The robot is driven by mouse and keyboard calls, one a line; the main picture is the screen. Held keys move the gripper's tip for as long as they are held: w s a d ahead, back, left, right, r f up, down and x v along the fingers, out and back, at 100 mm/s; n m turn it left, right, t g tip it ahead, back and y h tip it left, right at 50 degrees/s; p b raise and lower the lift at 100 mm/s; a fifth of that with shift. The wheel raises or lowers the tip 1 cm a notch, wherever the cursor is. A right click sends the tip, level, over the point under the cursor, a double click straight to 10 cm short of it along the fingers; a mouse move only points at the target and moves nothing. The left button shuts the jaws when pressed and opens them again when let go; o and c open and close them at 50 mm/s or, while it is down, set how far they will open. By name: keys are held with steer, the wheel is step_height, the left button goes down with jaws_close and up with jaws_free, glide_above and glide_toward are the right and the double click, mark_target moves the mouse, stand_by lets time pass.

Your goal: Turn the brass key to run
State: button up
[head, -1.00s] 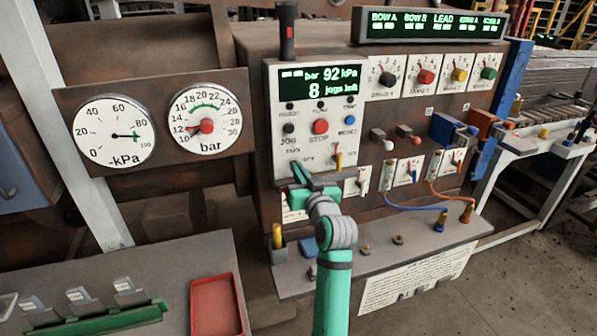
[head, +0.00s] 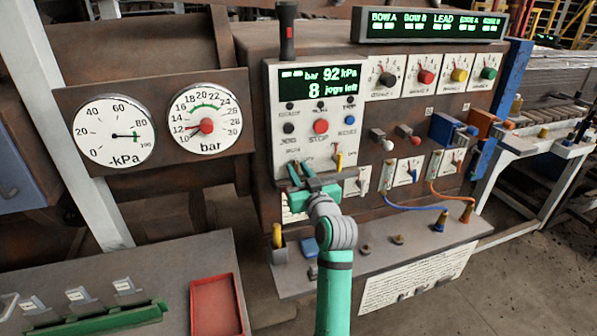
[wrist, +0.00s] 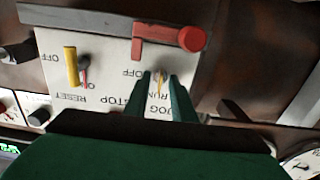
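The brass key (wrist: 161,84) is a thin gold-coloured piece on the white panel (wrist: 112,72). It stands between my two fingertips in the wrist view, by the "RUN" and "OFF" lettering, which appears upside down. My gripper (wrist: 159,78) is open around the key, with a narrow gap visible between the fingers. Contact with the key cannot be told. In the head view my gripper (head: 301,172) is at the lower left of the control panel (head: 290,152), below the buttons. It hides the key there.
A red lever with a round knob (wrist: 191,39) sits close beyond the fingertips. A yellow-handled switch (wrist: 71,66) stands to its left. The display (head: 320,84) reads 92 kPa and 8 jogs left. A shelf (head: 375,262) with blue and orange cables lies below.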

steer(key=v, duration=1)
steer(key=shift+s+d, duration=0.15)
steer(key=shift+s, duration=0.25)
steer(key=s+a+f+m+h, duration=0.1)
steer(key=s+f+m+h, duration=0.2)
steer(key=s+f, duration=0.9)
steer(key=s+a+f+m+h, duration=0.1)
steer(key=s+f+m+h, duration=0.1)
steer(key=s+f, duration=1)
steer(key=s+f+g, duration=0.1)
steer(key=s+f, duration=0.1)
steer(key=s, duration=1.1)
steer(key=s+a+f+n, duration=0.1)
steer(key=s+f, duration=0.1)
steer(key=s, duration=1.1)
steer(key=shift+s+a+f+g+h, duration=0.2)
steer(key=shift+s+a+g+h, duration=0.1)
steer(key=shift+a+g, duration=0.1)
